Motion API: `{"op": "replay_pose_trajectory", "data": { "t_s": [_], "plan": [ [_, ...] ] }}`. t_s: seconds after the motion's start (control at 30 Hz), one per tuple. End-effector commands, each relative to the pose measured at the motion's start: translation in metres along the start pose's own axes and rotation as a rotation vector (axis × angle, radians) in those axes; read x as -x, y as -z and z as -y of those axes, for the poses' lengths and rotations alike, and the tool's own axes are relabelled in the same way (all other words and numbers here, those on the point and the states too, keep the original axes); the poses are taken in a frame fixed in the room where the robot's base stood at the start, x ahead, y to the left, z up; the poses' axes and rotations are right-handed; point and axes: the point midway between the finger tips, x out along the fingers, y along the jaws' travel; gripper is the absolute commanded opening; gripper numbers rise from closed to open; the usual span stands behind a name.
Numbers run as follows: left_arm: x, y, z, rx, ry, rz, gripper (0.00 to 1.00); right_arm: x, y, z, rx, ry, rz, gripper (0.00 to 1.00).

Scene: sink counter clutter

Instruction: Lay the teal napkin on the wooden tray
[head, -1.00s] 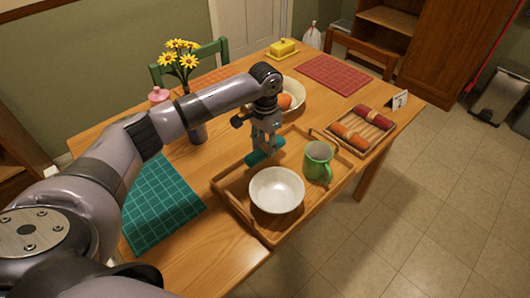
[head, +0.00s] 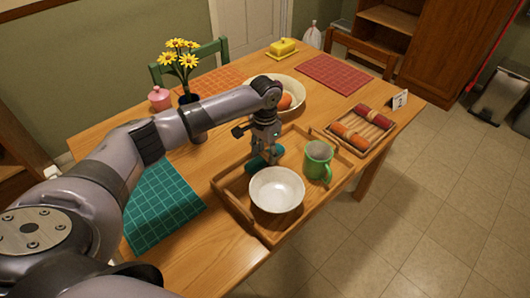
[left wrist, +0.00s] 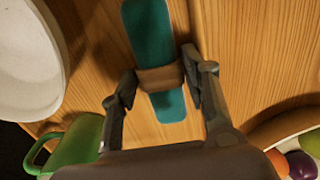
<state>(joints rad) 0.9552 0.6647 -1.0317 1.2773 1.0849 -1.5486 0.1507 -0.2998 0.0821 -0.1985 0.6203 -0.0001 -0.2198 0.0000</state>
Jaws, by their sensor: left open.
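The teal napkin (head: 259,162) is rolled, with a brown ring around its middle. It lies at the back of the wooden tray (head: 232,189), behind the white bowl (head: 277,190). In the left wrist view the napkin (left wrist: 150,35) lies flat over wood, its ring between my finger tips. My left gripper (head: 264,153) points down over it. Its fingers (left wrist: 160,72) are open, one on each side of the ring. The head view hides part of the napkin behind the fingers. My right gripper is not in view.
A green mug (head: 318,160) stands on the tray right of the bowl. A cream bowl with fruit (head: 298,99) is behind the gripper. A slatted rack with rolled napkins (head: 360,129) is at the right. A flower vase (head: 190,100) stands to the left.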

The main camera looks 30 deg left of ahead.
Motion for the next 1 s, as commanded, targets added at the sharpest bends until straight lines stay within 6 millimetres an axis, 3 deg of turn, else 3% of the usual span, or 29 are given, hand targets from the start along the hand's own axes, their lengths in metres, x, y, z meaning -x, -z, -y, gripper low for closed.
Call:
{"op": "replay_pose_trajectory", "data": {
  "t_s": [0.17,0.5,0.7,1.0],
  "plan": [
    [0.011,0.001,0.0,0.0,0.0,-0.002,0.43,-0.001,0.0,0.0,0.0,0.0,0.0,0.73],
    [0.08,0.001,0.0,-0.001,0.0,-0.004,0.43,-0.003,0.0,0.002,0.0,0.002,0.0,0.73],
    [0.111,0.001,0.0,0.0,0.0,-0.003,0.43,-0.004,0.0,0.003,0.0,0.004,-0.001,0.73],
    [0.123,0.0,0.0,0.001,0.0,0.0,0.43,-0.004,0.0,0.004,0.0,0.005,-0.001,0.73]
  ]
}}
